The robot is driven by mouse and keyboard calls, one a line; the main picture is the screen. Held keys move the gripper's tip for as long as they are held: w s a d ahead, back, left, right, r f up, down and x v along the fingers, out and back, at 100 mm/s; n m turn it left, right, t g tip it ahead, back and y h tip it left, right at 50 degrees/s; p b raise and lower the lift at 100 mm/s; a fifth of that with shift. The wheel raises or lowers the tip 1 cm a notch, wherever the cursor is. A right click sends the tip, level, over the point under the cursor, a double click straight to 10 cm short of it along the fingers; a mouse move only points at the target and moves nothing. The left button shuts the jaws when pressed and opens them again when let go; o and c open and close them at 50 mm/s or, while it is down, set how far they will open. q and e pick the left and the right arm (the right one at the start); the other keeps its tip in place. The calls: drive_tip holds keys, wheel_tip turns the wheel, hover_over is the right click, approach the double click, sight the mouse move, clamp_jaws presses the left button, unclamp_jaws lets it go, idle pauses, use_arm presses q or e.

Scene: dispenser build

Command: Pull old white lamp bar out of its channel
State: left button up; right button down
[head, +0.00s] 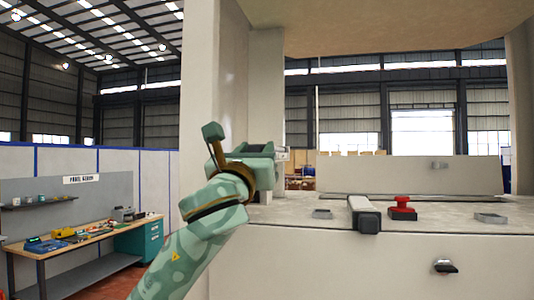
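My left gripper (270,152) is at the pale column on the left of the machine, above the counter. Its hand points away from me and its own wrist hides most of the fingers, so I cannot tell whether they are open or shut. A small pale piece shows just beyond the hand; I cannot tell what it is. I cannot make out the old white lamp bar or its channel for sure. A pale grey bar with a dark-rimmed end (364,214) lies on the counter, its near end at the front edge. My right gripper is not in view.
The pale counter (285,217) carries a red knob-like part on a dark base (402,208) and small grey trays (322,213) (490,217). A raised pale panel (410,174) stands behind. A dark handle (445,266) sticks out of the front. A workbench (90,240) stands at left.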

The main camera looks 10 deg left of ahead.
use_arm(q)
drive_tip(key=shift+c, duration=1.3)
drive_tip(key=shift+r, duration=0.3)
drive_tip(key=shift+s, duration=0.1)
drive_tip(key=s+b, duration=0.2)
drive_tip(key=s, duration=2.1)
drive_tip(key=shift+s+a, duration=0.4)
drive_tip(key=shift+f, duration=0.1)
